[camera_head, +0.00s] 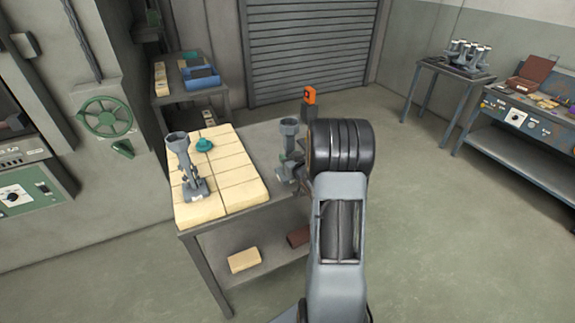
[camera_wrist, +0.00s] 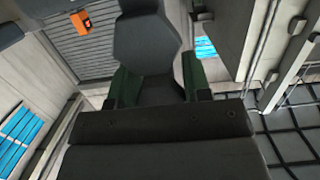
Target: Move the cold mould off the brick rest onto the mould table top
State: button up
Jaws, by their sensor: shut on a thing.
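A grey mould (camera_head: 290,132) with a funnel-shaped top stands upright at the right of the brick rest (camera_head: 240,188), over the bare part of the mould table top (camera_head: 255,131). My arm partly covers it, and I cannot tell whether its base touches the table. In the wrist view, my gripper (camera_wrist: 158,84) has its green pads shut on both sides of this mould (camera_wrist: 150,42), which looks dark grey there. Another grey mould (camera_head: 178,145) stands upright on the left of the pale bricks. In the head view my gripper is mostly hidden behind my arm.
A small teal object (camera_head: 204,145) lies on the bricks. An orange-topped device (camera_head: 310,95) stands behind the table. Loose bricks (camera_head: 244,260) lie on the lower shelf. A side table (camera_head: 455,69) with several moulds and a workbench are at the right. The floor between is clear.

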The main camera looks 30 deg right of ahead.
jog(key=shift+w+a+f, duration=0.15)
jog(key=shift+w+f, duration=0.2)
notch_tip(320, 180, down, 3)
jog(key=shift+r+p, duration=0.2)
jog(key=shift+p, duration=0.5)
jog(key=shift+f, duration=0.25)
jog(key=shift+f+b, duration=0.15)
jog(key=shift+b, duration=0.15)
jog(key=o, duration=1.2)
